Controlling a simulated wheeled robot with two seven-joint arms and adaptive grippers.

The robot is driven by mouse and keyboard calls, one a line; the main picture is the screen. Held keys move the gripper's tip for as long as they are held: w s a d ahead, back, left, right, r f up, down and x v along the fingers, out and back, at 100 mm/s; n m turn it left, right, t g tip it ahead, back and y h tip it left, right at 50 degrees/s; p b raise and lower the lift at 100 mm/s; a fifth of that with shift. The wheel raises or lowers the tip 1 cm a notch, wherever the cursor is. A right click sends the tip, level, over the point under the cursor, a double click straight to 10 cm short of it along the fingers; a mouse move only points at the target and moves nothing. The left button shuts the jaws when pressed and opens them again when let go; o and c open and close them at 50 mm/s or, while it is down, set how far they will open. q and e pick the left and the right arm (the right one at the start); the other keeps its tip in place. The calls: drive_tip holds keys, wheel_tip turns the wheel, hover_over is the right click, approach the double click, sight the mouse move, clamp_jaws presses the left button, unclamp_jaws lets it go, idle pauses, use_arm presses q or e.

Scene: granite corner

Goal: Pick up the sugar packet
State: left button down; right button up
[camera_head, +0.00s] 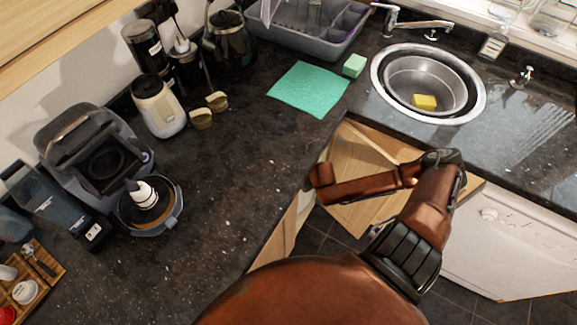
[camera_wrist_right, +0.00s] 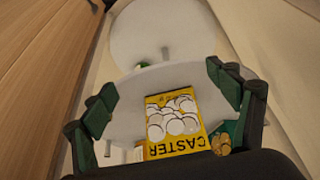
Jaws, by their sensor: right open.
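The sugar packet (camera_wrist_right: 175,120) is yellow with pale round shapes and the word CASTER, upside down in the right wrist view. It is in front of a round pale surface (camera_wrist_right: 126,122). My right gripper (camera_wrist_right: 162,86) is open, with one dark green finger on each side of the packet. Gaps show beside the packet, mostly on the left. The lower end of the packet is hidden behind the dark gripper body. The packet is not seen in the head view. My left gripper is in neither view.
Wooden panels (camera_wrist_right: 45,50) rise close on the left in the wrist view. A small brownish item (camera_wrist_right: 221,144) is at the packet's lower right. In the head view, a wooden door (camera_head: 350,215) stands below the dark counter (camera_head: 240,165), near the sink (camera_head: 385,90).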

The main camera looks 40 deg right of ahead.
drive_tip(key=shift+w+d, duration=0.2)
drive_tip(key=shift+w, duration=0.85)
drive_tip(key=w, duration=0.1)
drive_tip(key=w+b, duration=0.1)
drive_tip(key=w, duration=0.1)
drive_tip(key=w+d+b, duration=0.1)
drive_tip(key=w, duration=0.1)
drive_tip(key=shift+f, duration=0.1)
drive_tip(key=shift+s+f, duration=0.1)
drive_tip(key=shift+f, duration=0.35)
drive_tip(key=shift+b, duration=0.3)
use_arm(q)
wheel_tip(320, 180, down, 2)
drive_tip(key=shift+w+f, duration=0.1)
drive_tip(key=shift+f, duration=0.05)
use_arm(e)
drive_tip(key=shift+c, duration=0.4)
drive_tip(key=c, duration=1.6)
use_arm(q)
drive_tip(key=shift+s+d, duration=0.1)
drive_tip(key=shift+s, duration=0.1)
use_arm(e)
drive_tip(key=shift+c, duration=0.3)
drive_tip(key=shift+r, duration=0.15)
